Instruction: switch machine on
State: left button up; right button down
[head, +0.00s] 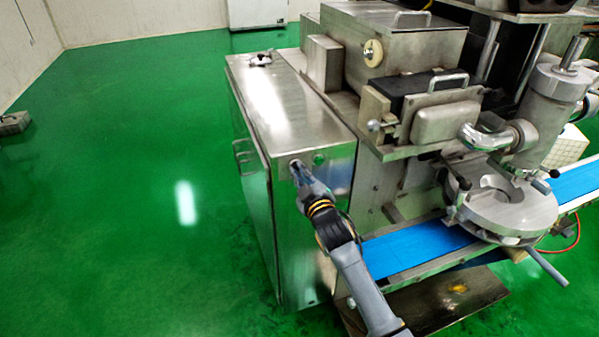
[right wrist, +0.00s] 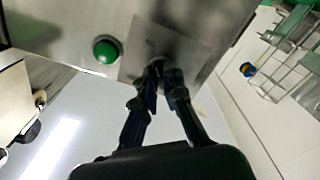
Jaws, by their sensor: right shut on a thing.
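The encrusting machine (head: 430,110) stands at the right in the head view, with a metal cabinet (head: 290,110) at its left end. A green round button (head: 319,159) sits on the cabinet's front panel; it also shows in the right wrist view (right wrist: 106,50). My right gripper (head: 296,168) is at that panel, just left of the button in the head view. In the right wrist view its fingertips (right wrist: 164,68) are closed together on a small dark part of the panel, probably a switch knob, mostly hidden by the fingers. My left gripper is in neither view.
A blue conveyor belt (head: 405,250) runs out below the machine, right of my right arm. A metal plate (head: 440,300) lies low under it. Green floor (head: 120,180) is clear left of the cabinet. A white box (head: 257,13) stands at the back.

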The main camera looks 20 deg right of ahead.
jog(key=shift+f, duration=0.1)
jog(key=c, duration=1.4)
grip_release()
jog(key=shift+c, duration=0.2)
jog(key=s, duration=1.2)
jog(key=shift+d, duration=0.25)
jog(key=shift+f, duration=0.1)
